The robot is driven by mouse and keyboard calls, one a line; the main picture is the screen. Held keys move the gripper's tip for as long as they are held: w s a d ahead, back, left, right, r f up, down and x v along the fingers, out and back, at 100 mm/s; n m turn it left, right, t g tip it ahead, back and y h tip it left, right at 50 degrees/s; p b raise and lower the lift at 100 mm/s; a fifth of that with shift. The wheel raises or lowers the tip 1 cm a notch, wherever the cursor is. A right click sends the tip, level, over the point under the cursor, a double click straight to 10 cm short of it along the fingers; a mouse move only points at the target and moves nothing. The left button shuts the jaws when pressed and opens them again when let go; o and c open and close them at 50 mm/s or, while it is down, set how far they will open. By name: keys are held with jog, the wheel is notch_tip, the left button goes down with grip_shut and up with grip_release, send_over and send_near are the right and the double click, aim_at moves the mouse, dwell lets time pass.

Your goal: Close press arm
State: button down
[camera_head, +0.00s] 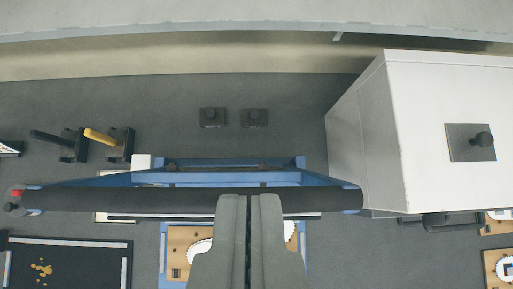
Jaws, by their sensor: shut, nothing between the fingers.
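A long black bar (120,199) in a blue frame (230,178) spans the middle of the view; I take it to be the press arm. A red knob (17,192) and a black knob sit at its left end. The fingers hide part of the bar and of a blue-edged station (163,255) holding a wooden plate with white shapes.
A large white box (420,110) with a dark plate and knob stands at right. A dark tray (70,270) with yellow bits lies lower left. Wooden plates (497,268) show lower right.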

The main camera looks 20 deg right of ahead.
jog(key=x, duration=1)
jog(key=shift+s+a+f, duration=0.2)
jog(key=shift+s+f, duration=0.05)
jog(key=shift+s, duration=0.35)
jog(key=shift+s+a+f, duration=0.25)
jog(key=shift+s, duration=0.35)
jog(key=shift+s+a+f, duration=0.2)
jog(key=shift+s+f, duration=0.05)
jog(key=shift+s, duration=0.35)
jog(key=shift+s, duration=0.15)
